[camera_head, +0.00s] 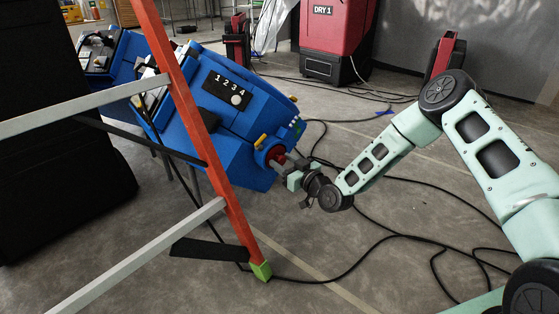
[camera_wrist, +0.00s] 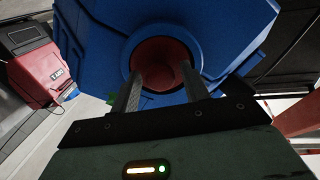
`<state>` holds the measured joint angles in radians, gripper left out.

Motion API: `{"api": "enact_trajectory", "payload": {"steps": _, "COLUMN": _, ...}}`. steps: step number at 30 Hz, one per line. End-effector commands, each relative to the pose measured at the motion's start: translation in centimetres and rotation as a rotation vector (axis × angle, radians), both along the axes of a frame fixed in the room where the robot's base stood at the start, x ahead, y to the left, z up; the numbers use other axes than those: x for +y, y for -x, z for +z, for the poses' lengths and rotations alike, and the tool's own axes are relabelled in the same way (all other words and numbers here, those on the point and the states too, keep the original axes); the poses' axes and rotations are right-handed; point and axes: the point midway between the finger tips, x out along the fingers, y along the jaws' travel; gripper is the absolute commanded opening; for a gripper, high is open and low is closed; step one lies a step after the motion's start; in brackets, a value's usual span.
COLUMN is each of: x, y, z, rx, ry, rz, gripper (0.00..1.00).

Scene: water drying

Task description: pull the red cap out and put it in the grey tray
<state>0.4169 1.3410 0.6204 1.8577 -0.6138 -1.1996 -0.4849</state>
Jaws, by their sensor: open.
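The red cap (camera_head: 275,153) sits in a round port on the end of the blue machine (camera_head: 225,115). In the wrist view the red cap (camera_wrist: 163,62) shows as a dark red round shape in the blue housing (camera_wrist: 105,20). My gripper (camera_head: 285,162) is at the port, its fingers pointing at the cap. In the wrist view my gripper (camera_wrist: 160,78) is open, with one finger on each side of the cap's middle. I cannot tell whether the fingers touch it. I cannot make out a grey tray in either view.
An orange and grey ladder (camera_head: 190,110) stands in front of the blue machine at the left. Black cables (camera_head: 400,237) lie across the floor. A red dryer marked DRY 1 (camera_head: 335,45) stands at the back. Open floor lies below my gripper.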

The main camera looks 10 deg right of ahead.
Motion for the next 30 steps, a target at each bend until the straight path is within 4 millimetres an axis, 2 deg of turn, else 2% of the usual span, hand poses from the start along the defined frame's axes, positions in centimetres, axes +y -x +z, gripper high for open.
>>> {"api": "enact_trajectory", "payload": {"steps": 2, "x": 0.0, "y": 0.0, "z": 0.0, "rx": 0.0, "ry": 0.0, "rz": 0.0, "gripper": 0.45}}
{"api": "enact_trajectory", "payload": {"steps": 9, "x": 0.0, "y": 0.0, "z": 0.0, "rx": 0.0, "ry": 0.0, "rz": 0.0, "gripper": 0.12}}
{"api": "enact_trajectory", "payload": {"steps": 30, "x": -0.9, "y": 2.0, "z": 0.0, "rx": 0.002, "ry": 0.0, "rz": 0.001, "gripper": 0.12}}
